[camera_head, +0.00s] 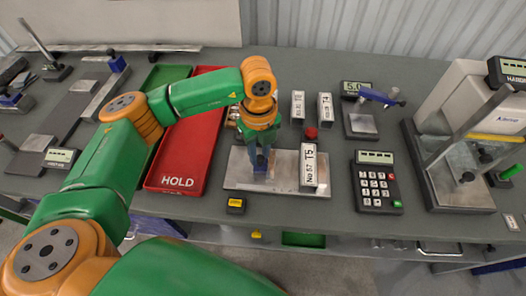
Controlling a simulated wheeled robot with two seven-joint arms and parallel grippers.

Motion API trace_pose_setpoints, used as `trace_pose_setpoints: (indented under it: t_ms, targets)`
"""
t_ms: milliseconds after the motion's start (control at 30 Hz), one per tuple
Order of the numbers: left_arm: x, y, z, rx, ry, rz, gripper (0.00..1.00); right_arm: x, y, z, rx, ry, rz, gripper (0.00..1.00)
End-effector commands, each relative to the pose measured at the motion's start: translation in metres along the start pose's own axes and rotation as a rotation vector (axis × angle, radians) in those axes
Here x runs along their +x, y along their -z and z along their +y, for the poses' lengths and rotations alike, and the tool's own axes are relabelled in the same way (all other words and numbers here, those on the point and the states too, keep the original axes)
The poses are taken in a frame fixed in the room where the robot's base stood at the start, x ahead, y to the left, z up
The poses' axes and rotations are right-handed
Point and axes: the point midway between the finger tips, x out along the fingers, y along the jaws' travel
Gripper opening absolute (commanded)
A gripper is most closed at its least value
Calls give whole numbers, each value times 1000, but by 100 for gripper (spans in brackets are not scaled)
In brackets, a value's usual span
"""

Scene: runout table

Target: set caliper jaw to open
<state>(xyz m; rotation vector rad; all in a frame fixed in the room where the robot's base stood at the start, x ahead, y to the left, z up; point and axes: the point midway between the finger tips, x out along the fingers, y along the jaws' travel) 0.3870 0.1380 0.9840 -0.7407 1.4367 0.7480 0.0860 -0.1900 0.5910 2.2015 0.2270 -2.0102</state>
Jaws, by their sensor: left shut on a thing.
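My left gripper (260,163) points down over the bare metal plate (235,172) in the middle of the table. It is shut on a small blue part, mostly hidden between the fingers. An upright block marked T5 (309,168) stands on the plate just right of the gripper. I cannot tell for sure which thing is the caliper. A device with a small display and a blue-handled part (376,95) stands behind and to the right. Another display (61,157) lies at the left by grey metal pieces. My right gripper is not in view.
A red HOLD tray (180,178) lies left of the plate, beside a green tray (158,82) partly hidden by my arm. Two labelled blocks (325,107) and a red knob (311,133) stand behind the plate. A keypad unit (376,185) and a large tester (465,100) are right.

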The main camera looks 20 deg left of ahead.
Motion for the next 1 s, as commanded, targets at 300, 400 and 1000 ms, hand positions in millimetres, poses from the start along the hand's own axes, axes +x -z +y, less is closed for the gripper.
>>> trace_pose_setpoints:
  t_ms: [300, 400, 1000]
  targets:
    - [0, 0, 0, 0, -1, 1, 59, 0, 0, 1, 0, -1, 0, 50]
    - [0, 0, 0, 0, -1, 1, 59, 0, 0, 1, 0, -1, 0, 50]
    - [-71, -1, 2, -1, -1, 2, 59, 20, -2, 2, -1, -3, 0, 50]
